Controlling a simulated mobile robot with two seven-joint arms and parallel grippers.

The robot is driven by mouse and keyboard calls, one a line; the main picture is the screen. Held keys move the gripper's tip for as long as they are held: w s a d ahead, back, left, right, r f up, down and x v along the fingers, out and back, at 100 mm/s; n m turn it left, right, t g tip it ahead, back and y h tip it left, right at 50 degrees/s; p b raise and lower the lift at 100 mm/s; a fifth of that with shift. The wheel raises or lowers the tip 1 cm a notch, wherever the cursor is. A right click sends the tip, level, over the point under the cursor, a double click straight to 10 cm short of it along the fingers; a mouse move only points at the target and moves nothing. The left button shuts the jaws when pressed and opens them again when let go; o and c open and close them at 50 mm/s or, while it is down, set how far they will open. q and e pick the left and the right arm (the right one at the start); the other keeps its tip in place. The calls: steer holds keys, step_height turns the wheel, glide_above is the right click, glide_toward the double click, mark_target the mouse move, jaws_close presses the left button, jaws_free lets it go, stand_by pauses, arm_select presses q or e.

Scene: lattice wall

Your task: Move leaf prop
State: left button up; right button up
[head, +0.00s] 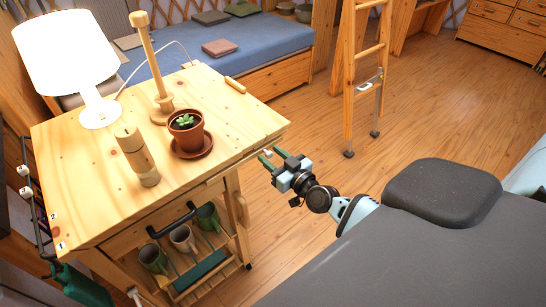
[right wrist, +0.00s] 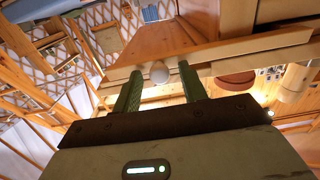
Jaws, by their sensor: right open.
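My right gripper (head: 270,156) is open at the right edge of the wooden cart, its green fingers pointing at it. In the right wrist view, a small pale round knob (right wrist: 160,72) shows between the two fingers (right wrist: 157,85), in front of a wooden panel. I cannot tell whether the fingers touch it. The knob looks like part of the leaf prop, but the prop's full shape is hidden. The cart's wooden top (head: 90,190) is flat. My left gripper is not in view.
On the cart stand a lit lamp (head: 65,50), a wooden stand (head: 150,60), a potted succulent (head: 186,130) on a saucer and a wooden mill (head: 138,160). Mugs (head: 182,238) sit on the lower shelf. A ladder (head: 362,80) stands behind.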

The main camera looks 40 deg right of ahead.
steer(key=c, duration=0.9)
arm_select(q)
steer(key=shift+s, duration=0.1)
arm_select(e)
jaws_close()
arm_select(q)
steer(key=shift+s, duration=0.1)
